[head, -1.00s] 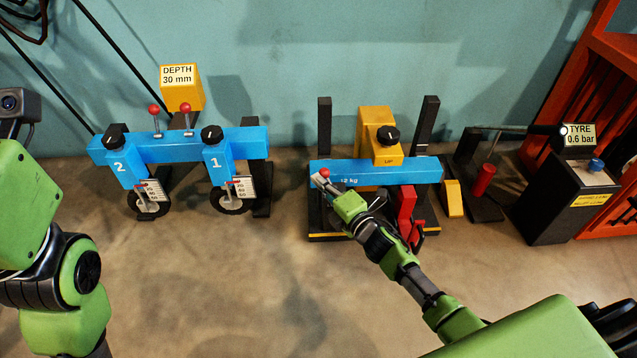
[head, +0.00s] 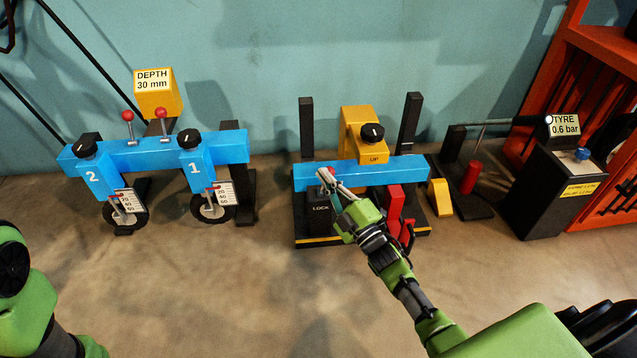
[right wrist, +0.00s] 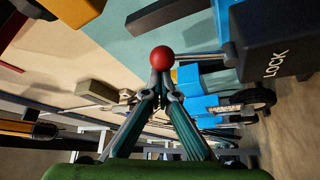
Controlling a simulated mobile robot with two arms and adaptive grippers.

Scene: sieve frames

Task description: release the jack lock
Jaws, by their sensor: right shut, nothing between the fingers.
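The jack has a blue beam (head: 395,171) over a black base, with a black block marked LOCK (head: 320,213) at its left. A small red ball knob (head: 331,171) shows by the LOCK block. My right gripper (head: 329,180) is shut, its fingertips at the knob. In the right wrist view the red ball (right wrist: 162,58) sits right at the closed fingertips (right wrist: 160,82); whether they touch I cannot tell. The LOCK block also shows in that view (right wrist: 272,35). My left gripper is out of view.
A yellow block with an UP dial (head: 372,133) and red parts (head: 394,203) stand on the jack. At left is a blue frame (head: 150,152) with two wheels and red-knobbed levers. A dark tyre console (head: 548,190) stands right. The floor in front is clear.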

